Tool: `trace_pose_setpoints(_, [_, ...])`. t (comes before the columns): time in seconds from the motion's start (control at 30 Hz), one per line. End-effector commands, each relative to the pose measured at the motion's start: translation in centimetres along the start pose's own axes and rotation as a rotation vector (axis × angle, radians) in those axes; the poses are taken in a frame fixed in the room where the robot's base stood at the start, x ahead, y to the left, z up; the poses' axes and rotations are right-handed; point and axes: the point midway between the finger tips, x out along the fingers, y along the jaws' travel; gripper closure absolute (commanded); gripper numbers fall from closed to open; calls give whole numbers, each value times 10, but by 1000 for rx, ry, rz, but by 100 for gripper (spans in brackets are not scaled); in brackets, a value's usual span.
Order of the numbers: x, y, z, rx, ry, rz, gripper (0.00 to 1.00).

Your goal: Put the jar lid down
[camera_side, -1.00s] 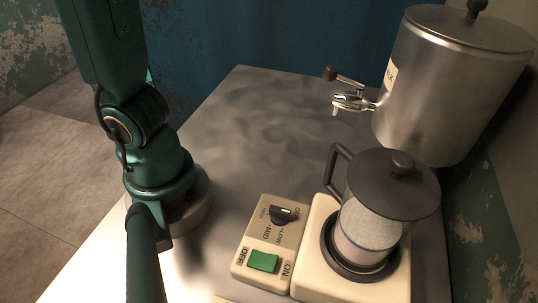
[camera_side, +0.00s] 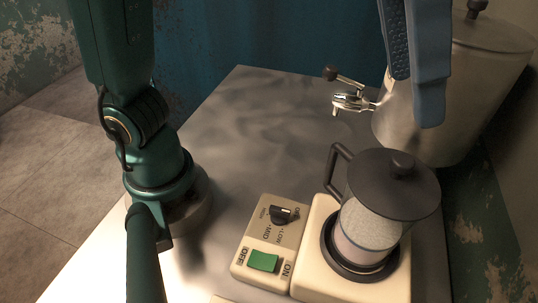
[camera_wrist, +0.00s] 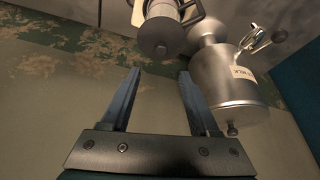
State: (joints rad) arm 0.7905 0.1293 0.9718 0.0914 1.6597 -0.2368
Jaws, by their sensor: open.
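The dark round jar lid (camera_side: 385,180) with its small knob sits on top of the glass jar (camera_side: 368,222), which has a dark handle and pale contents. The jar stands upright on the round hotplate (camera_side: 330,262). My gripper (camera_side: 413,100) is open and empty, above the lid in the side view, its blue fingers pointing down. In the wrist view the fingertips (camera_wrist: 160,73) are spread apart. The lid (camera_wrist: 160,34) shows beyond them near the top, with nothing between the fingers.
A large metal milk tank (camera_side: 480,95) with a tap (camera_side: 352,100) stands behind the jar, partly hidden by my fingers. A control box with a dial (camera_side: 283,214) and green switch (camera_side: 263,262) is left of the jar. The metal tabletop (camera_side: 250,130) is clear at the back left.

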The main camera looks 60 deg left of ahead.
Motion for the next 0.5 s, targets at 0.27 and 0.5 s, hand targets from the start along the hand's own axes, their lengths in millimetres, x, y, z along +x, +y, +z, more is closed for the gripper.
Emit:
trace_pose_setpoints(0.27, [22, -1, 10, -2, -2, -2, 38])
trace_pose_setpoints(0.5, [35, -1, 13, -3, 0, -2, 38])
